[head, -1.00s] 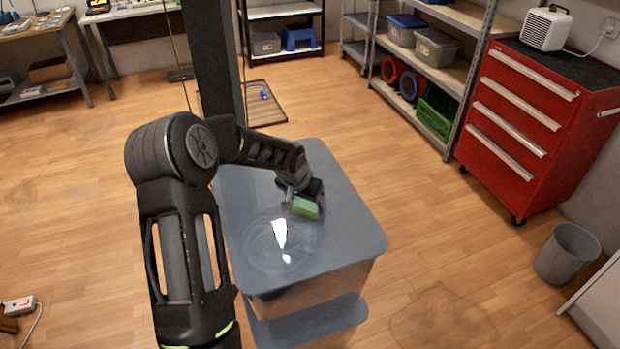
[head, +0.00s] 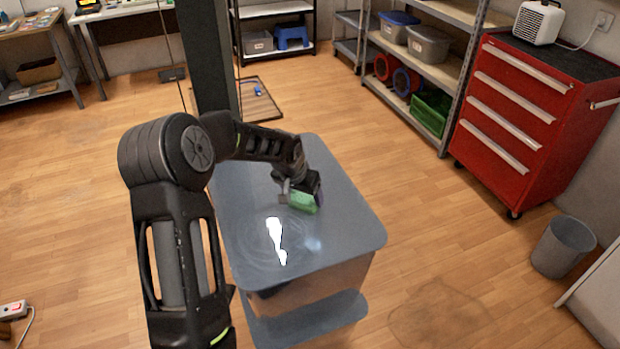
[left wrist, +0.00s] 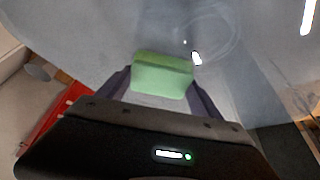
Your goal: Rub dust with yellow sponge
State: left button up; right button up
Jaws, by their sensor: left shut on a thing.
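My left gripper (head: 300,190) is shut on a green sponge (head: 303,202); I see no yellow sponge. The sponge is low over the grey top of a cart (head: 345,240), right of its middle; whether it touches the surface is hard to tell. In the left wrist view the sponge (left wrist: 162,78) sits between the two fingers. Faint pale swirl marks (left wrist: 212,42) show on the cart top in the left wrist view, beyond the sponge. Bright glare spots lie near them. No separate dust pile is clear. My right gripper is out of view.
A red drawer cabinet (head: 530,115) and a grey bin (head: 563,247) stand on the right. Grey shelving (head: 440,75) with boxes is behind. A workbench (head: 30,50) is at the far left. The wooden floor around the cart is mostly clear.

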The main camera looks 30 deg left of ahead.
pick_arm(q)
jog(key=r, duration=0.1)
jog(key=r+p, duration=0.1)
jog(key=shift+s+d+r, duration=0.1)
jog(key=shift+d+r, duration=0.15)
jog(key=shift+r, duration=0.1)
jog(key=shift+a+r+p, duration=0.15)
jog(key=shift+r+p, duration=0.05)
jog(key=shift+p, duration=0.15)
jog(key=shift+r, duration=0.35)
jog(key=shift+r+p, duration=0.6)
jog(key=shift+r, duration=0.3)
jog(key=shift+r+p, duration=0.6)
jog(key=shift+r, duration=0.65)
